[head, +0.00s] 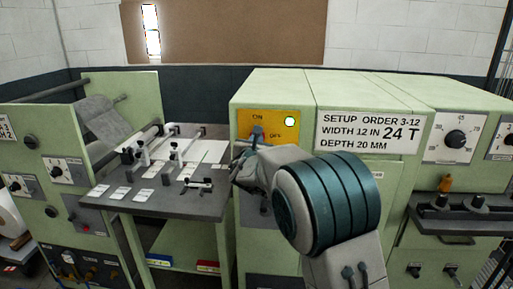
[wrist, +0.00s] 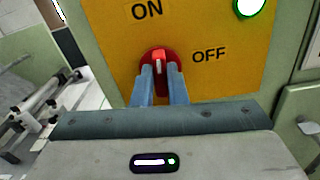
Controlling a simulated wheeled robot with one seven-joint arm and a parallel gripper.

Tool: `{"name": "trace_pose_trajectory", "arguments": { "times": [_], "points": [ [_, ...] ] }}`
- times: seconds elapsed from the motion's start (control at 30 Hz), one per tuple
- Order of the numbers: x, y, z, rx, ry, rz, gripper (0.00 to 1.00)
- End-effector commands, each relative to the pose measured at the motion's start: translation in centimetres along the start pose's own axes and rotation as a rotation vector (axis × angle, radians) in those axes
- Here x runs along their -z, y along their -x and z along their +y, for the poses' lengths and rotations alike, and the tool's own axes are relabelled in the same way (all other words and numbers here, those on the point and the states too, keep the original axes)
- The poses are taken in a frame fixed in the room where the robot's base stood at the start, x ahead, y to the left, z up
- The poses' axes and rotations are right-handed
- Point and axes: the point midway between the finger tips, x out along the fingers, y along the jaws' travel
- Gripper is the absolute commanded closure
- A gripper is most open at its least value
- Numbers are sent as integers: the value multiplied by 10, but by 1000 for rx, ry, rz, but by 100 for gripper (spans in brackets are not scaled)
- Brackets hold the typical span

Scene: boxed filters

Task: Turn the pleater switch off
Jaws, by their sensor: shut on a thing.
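The pleater switch is a red rotary knob (wrist: 159,55) on a yellow panel (wrist: 110,60). The panel has ON printed above the knob and OFF to its right. The knob's lighter red handle stands about upright, towards ON. My gripper (wrist: 160,84) is shut on the knob, one blue-grey finger on each side of it. In the head view the knob (head: 258,131) shows above my gripper (head: 252,142), and my wrist hides the area below it. A lamp (wrist: 249,5) with a green rim glows at the panel's upper right; it also shows in the head view (head: 290,122).
The pale green machine cabinet (head: 274,95) carries a setup order sign (head: 370,130) to the right of the panel. A grey work table (head: 155,203) with clamps and cards lies to the left. A dark ledge with knobs (head: 460,208) juts out at the right.

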Motion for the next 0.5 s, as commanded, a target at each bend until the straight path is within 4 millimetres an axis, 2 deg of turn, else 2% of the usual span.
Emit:
{"name": "trace_pose_trajectory", "arguments": {
  "times": [0.03,0.5],
  "points": [
    [8,0,-1,0,-34,-3,100],
    [9,0,-3,-2,-405,-3,100]
  ]
}}
